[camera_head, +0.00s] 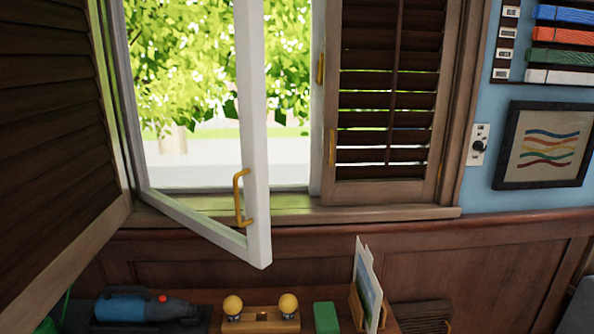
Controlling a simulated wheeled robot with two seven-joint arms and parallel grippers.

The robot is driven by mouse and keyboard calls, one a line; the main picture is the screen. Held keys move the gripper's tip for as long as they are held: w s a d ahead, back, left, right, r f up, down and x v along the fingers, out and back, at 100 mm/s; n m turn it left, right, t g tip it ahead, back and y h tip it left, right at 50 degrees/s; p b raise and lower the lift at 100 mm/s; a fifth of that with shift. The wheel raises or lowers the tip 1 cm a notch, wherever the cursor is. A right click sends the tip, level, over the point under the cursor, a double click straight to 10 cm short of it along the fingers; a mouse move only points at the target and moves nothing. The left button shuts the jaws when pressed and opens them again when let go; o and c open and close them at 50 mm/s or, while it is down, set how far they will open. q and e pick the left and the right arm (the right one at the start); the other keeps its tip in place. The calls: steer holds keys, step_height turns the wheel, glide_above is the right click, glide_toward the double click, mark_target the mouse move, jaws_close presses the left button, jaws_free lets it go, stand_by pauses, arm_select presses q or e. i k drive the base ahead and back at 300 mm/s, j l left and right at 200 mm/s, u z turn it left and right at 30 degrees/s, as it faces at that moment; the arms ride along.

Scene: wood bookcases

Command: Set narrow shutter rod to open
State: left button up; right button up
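A narrow dark-wood louvred shutter (345,187) covers the right part of the window. Its thin vertical rod (395,72) runs down the middle of the slats (365,82). Bright gaps show between several lower slats, while the upper slats look darker; their exact tilt is hard to tell. The rod's upper end is cut off by the top of the picture. A wider louvred shutter (50,130) stands swung inward at the far left; no rod shows on it. Neither of my grippers is in view.
A white window sash (254,120) with a yellow handle (239,197) stands swung inward, left of the narrow shutter. Below are a blue-black device (135,307), two yellow knobs (261,316), a green block (326,318) and upright cards (367,285).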

mark_target(400, 9)
steer(key=i+l, duration=0.45)
steer(key=i+l+u, duration=0.1)
steer(key=i+l, duration=0.35)
steer(key=l, duration=0.2)
steer(key=i+l, duration=0.4)
steer(key=l, duration=0.2)
